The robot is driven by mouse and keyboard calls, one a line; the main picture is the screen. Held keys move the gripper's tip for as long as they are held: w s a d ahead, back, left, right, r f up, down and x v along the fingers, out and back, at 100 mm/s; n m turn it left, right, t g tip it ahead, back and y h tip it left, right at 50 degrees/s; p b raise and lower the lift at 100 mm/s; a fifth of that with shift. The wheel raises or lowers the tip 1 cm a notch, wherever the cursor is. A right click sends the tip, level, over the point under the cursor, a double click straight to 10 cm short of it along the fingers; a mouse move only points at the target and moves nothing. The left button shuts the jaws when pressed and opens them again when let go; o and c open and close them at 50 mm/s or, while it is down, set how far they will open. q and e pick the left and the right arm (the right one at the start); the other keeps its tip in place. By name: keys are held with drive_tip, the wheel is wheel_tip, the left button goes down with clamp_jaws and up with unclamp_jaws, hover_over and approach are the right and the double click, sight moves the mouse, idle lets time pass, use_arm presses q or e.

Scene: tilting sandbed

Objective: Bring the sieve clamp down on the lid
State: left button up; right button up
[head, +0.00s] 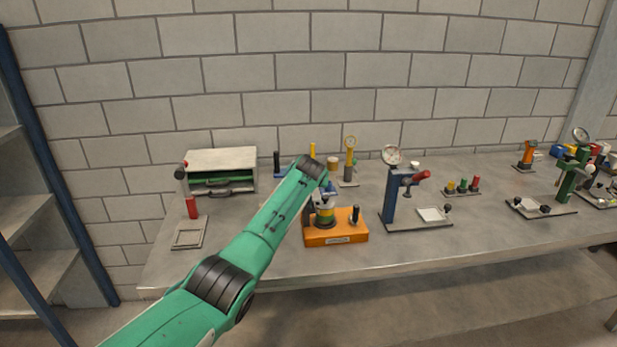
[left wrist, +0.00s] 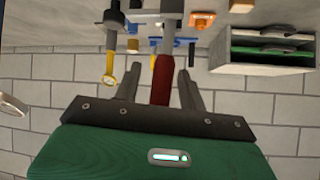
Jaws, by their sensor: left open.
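The sieve shaker's orange base (head: 325,240) stands on the bench in the head view. A short sieve stack with a yellow band (head: 325,215) sits on it, its top partly covered by my wrist. In the left wrist view, a red clamp handle (left wrist: 161,82) on a grey lever (left wrist: 168,40) stands between the two fingers of my left gripper (left wrist: 158,88). The fingers are apart, one on each side of the handle. I cannot tell whether they touch it. In the head view my green left arm hides the handle and the fingers. My right gripper is out of view.
A gauge press with a red handle (head: 398,190) stands right of the orange base. A red-handled lever post (head: 191,200) and a grey cabinet (head: 220,160) stand to the left. A yellow gauge stand (head: 350,160) is behind. The bench front (head: 270,275) is clear.

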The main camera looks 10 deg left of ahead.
use_arm(q)
drive_tip(key=shift+v, duration=0.8)
drive_tip(key=b+v, duration=0.2)
drive_tip(key=v, duration=0.9)
drive_tip(key=shift+d+f, duration=0.1)
drive_tip(key=shift+f, duration=0.15)
